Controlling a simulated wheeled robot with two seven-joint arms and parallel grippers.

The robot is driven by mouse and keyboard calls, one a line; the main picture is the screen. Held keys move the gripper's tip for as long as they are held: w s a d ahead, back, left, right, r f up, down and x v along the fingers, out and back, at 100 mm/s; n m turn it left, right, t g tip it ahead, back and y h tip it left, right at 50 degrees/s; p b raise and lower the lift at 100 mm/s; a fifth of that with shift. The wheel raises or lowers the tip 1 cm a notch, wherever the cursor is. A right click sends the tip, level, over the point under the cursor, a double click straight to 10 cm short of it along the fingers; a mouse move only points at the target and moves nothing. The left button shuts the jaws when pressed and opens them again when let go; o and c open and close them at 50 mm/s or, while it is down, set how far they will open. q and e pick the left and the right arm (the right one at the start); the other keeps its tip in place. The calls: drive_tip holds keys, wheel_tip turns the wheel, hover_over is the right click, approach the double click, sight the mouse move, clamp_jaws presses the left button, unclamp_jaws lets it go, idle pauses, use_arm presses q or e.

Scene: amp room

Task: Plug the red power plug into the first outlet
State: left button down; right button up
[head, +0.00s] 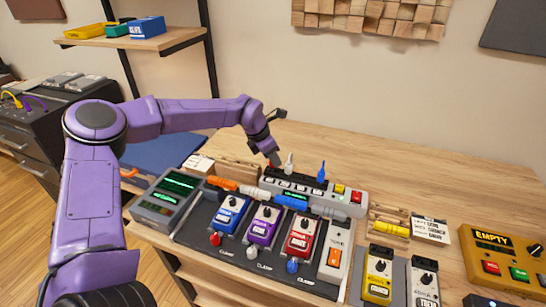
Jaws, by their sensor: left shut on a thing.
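The grey power strip (343,205) lies across the back of the bench, with a row of outlets along its top and a red switch at its right end. My left gripper (271,151) is shut over the strip's left end. A small red bit, the red power plug (274,160), shows at its fingertips, mostly hidden by them. I cannot tell whether the plug touches the first outlet. My right gripper is not in view.
A dark pedalboard with blue, purple and red pedals (299,238) lies in front of the strip. A tuner-like box (163,197) stands left. Yellow pedal (378,275), white card (430,230) and a yellow "EMPTY" box (490,250) are right. Bare bench lies behind right.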

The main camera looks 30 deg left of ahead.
use_arm(q)
drive_tip(key=shift+f+b, duration=0.35)
drive_tip(key=shift+f, duration=0.25)
idle(0.7)
idle(0.3)
drive_tip(key=shift+c, duration=2.4)
unclamp_jaws()
drive_tip(key=shift+r+p, duration=2.65)
drive_tip(key=shift+r, duration=0.95)
drive_tip(key=shift+f, duration=0.1)
